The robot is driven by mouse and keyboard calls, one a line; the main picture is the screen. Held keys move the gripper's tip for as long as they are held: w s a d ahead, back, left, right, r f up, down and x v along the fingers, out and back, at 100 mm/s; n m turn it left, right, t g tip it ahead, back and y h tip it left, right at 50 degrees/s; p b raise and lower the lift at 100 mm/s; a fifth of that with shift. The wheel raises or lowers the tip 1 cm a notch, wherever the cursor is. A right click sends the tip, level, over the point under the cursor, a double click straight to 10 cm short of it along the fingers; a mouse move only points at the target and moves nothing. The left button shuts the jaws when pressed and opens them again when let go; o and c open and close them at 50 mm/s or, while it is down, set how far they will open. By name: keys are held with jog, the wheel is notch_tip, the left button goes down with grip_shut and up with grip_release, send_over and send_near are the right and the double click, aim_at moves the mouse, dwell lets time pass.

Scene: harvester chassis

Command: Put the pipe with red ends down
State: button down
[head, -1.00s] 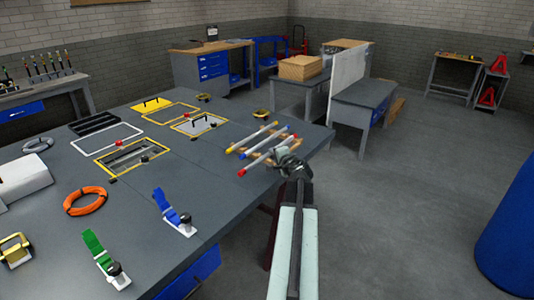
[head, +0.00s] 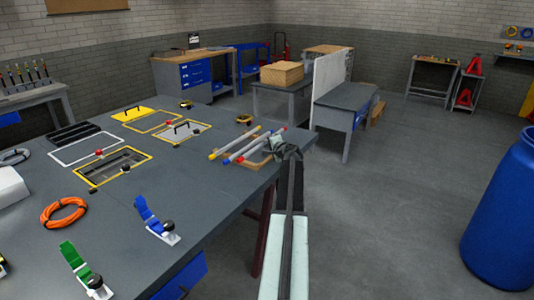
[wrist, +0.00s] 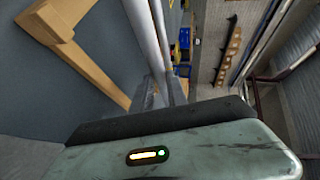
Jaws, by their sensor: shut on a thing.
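The pipe with red ends (head: 255,151) is grey, with a red near end in the head view. It slants beside the pipe with blue ends (head: 250,147), over or on a wooden rack (head: 256,163); I cannot tell whether it touches the rack. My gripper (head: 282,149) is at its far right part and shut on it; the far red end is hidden. In the wrist view a grey pipe (wrist: 147,35) runs up from the jaws (wrist: 164,94), with the wooden rack (wrist: 58,20) to the left.
A pipe with yellow ends (head: 234,143) lies left of the blue-ended one. The grey table (head: 205,185) also bears an orange cable coil (head: 63,212) and green and blue clamps. A blue barrel (head: 503,215) stands right. The floor between is clear.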

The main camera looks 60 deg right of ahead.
notch_tip(320, 180, down, 4)
jog(key=b, duration=0.3)
jog(key=shift+r, duration=0.35)
jog(key=shift+f, duration=0.2)
jog(key=c, duration=1.3)
grip_release()
jog(key=shift+r, duration=0.1)
jog(key=shift+s+a+r, duration=0.1)
jog(key=shift+r, duration=0.1)
jog(key=p+v, duration=0.3)
jog(key=v, duration=0.8)
jog(key=shift+s+a, duration=0.2)
jog(key=shift+s, duration=0.15)
